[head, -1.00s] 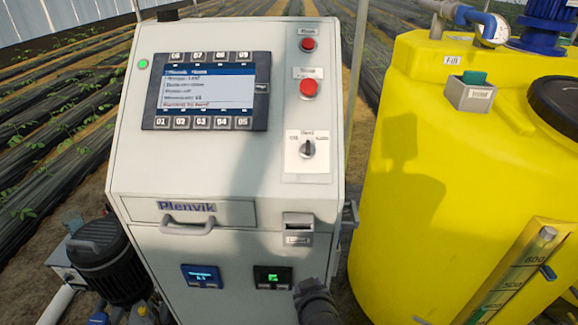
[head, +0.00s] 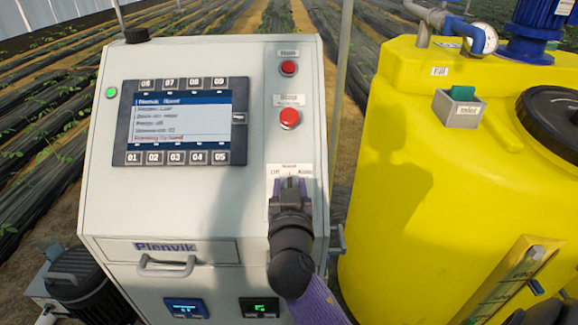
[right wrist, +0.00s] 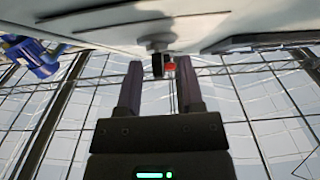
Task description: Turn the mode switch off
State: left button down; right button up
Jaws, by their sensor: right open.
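The mode switch's white label plate (head: 275,180) is on the right of the grey cabinet's sloped face. Its legends are small and blurred. My right gripper (head: 291,188) is in front of the plate and covers most of the switch in the head view. In the right wrist view my right gripper (right wrist: 159,66) is open, one finger on each side. The dark switch knob (right wrist: 157,64) shows between the fingertips, with gaps on both sides and nothing held. The knob appeared to point straight up in the earlier head view. My left gripper is not in view.
Two red buttons, an upper one (head: 289,68) and a lower one (head: 289,118), sit above the switch. A display (head: 182,120) with numbered keys is to the left. A drawer handle (head: 166,268) sticks out below. A yellow tank (head: 395,190) stands to the right.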

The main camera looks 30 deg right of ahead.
jog(key=shift+w+d, duration=0.25)
jog(key=shift+s+a, duration=0.15)
jog(key=shift+c, duration=0.6)
grip_shut()
